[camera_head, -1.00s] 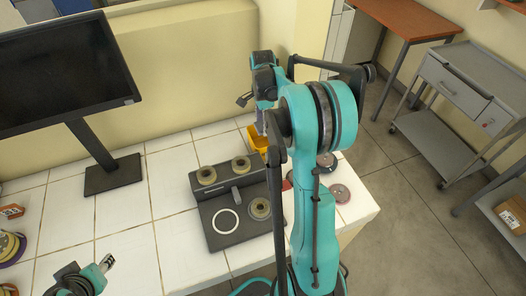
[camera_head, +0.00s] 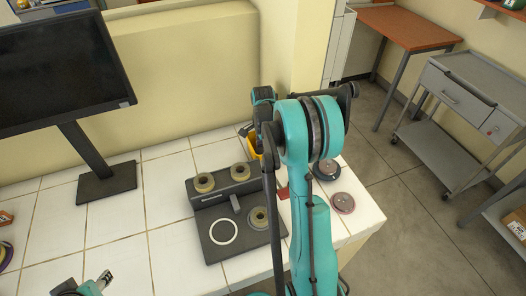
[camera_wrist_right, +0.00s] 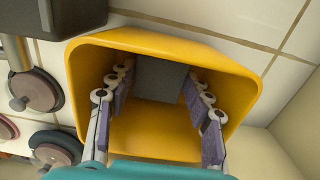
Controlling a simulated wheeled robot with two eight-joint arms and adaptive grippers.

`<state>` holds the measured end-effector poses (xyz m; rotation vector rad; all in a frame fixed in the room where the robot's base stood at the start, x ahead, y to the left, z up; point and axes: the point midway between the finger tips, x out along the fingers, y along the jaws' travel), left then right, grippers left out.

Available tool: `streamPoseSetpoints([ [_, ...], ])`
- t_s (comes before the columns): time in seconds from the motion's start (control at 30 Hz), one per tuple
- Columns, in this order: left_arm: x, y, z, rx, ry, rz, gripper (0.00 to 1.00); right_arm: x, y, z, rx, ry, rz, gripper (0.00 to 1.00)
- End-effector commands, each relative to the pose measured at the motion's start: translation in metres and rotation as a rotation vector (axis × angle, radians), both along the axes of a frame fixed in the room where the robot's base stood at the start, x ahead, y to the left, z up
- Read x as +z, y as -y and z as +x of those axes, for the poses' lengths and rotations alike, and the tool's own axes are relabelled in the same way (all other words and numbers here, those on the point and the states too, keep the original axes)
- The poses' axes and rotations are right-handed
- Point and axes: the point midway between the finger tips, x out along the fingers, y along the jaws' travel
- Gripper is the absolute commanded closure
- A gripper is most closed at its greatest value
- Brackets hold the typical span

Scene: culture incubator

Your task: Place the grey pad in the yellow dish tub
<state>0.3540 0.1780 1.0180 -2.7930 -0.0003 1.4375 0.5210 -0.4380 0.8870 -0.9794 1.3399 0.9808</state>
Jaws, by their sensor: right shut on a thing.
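The yellow dish tub (camera_wrist_right: 237,78) fills the middle of the right wrist view, its open top facing the camera. In the head view only a strip of the tub (camera_head: 251,139) shows at the table's back, behind my right arm. My right gripper (camera_wrist_right: 158,88) reaches inside the tub, its fingers spread around the grey pad (camera_wrist_right: 161,76) and shut on it. The pad is within the tub walls near the far side; whether it touches the floor I cannot tell. My left gripper (camera_head: 104,279) shows partly at the bottom left edge, and its jaw opening is unclear.
A dark fixture (camera_head: 212,255) with several tan rings stands left of my right arm. A dark disc (camera_head: 326,170) and a pink disc (camera_head: 342,203) lie at the table's right. A monitor (camera_head: 60,75) stands at the left. White tiles between monitor and fixture are clear.

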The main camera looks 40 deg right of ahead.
Motion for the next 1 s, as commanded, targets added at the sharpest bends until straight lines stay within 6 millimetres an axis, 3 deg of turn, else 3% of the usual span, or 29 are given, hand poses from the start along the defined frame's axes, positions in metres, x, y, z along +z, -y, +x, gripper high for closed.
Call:
streamPoseSetpoints([
  [0.2, -0.003, 0.0, 0.0, 0.0, 0.0, 0.0, 0.6, -0.004, 0.0, 0.0, 0.0, 0.0, 0.0, 0.77],
  [0.23, -0.002, 0.0, 0.0, 0.0, 0.0, 0.0, 0.6, -0.003, 0.0, 0.0, 0.0, 0.0, 0.0, 0.44],
  [0.27, -0.002, 0.0, 0.0, 0.0, 0.0, 0.0, 0.6, -0.003, 0.0, 0.0, 0.0, 0.0, 0.0, 0.41],
  [0.67, 0.003, 0.0, 0.0, 0.0, 0.0, 0.0, 0.6, 0.007, 0.0, 0.0, 0.0, 0.0, 0.0, 0.41],
  [1.0, 0.027, 0.0, 0.0, 0.0, 0.0, 0.0, 0.6, 0.079, 0.0, 0.0, 0.0, 0.0, 0.0, 0.41],
])
